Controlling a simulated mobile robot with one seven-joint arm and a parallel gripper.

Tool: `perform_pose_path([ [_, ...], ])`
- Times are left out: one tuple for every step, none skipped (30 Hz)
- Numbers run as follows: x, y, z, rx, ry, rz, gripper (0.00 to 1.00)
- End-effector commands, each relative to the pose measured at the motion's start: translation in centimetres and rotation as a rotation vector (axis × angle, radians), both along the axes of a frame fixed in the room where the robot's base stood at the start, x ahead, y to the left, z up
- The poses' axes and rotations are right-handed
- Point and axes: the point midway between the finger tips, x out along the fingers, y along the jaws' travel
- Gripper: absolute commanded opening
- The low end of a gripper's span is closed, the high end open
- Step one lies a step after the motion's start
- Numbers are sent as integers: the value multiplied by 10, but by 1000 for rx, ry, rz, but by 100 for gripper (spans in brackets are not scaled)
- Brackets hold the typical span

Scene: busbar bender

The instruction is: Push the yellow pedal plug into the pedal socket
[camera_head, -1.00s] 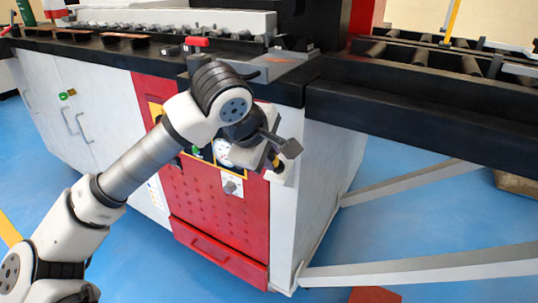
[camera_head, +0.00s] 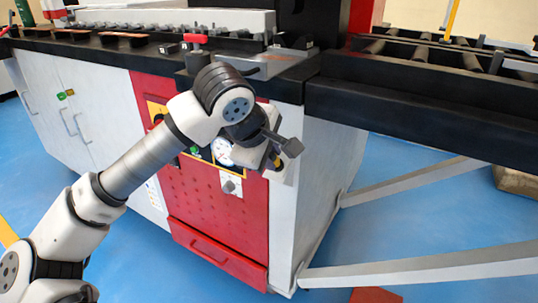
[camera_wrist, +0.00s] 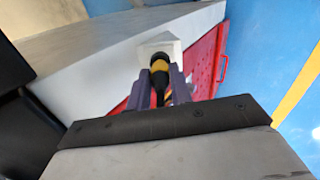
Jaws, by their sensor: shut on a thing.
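The yellow pedal plug (camera_wrist: 159,66), with a black body, is between the two fingers of my gripper (camera_wrist: 162,84) in the wrist view. My gripper is shut on it. The plug's far end points at a pale block (camera_wrist: 164,43) on the cabinet side, which looks like the pedal socket. The plug's tip overlaps this block; I cannot tell how far it is inside. In the head view, a bit of yellow (camera_head: 277,163) shows beside my gripper at the cabinet corner, and my wrist hides most of the plug and socket.
The red panel (camera_head: 220,215) has a gauge (camera_head: 222,151) and a small white box with a grey knob (camera_head: 230,185) close to my gripper. The black table edge (camera_head: 420,118) overhangs to the right. Blue floor (camera_head: 420,222) lies open between the slanted beams.

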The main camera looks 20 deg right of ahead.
Motion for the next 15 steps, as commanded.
perform_pose_path([
  [1,-1,-2,0,0,0,0],
  [1,-1,-3,0,0,-1,0],
  [1,-2,-3,0,0,-1,0],
  [1,-2,-4,0,0,-1,0],
  [2,-2,-5,0,0,-1,0],
  [2,-3,-5,0,0,-1,0],
  [2,-3,-6,0,0,-1,0],
  [3,-3,-7,1,-1,0,0],
  [3,-4,-7,1,-1,0,0],
  [3,-4,-8,1,-1,0,0],
  [3,-5,-9,1,-1,0,0],
  [4,-5,-9,1,-1,0,0],
  [4,-5,-10,1,-1,0,0],
  [4,-6,-11,1,-1,0,0],
  [5,-6,-11,1,-1,0,0],
])
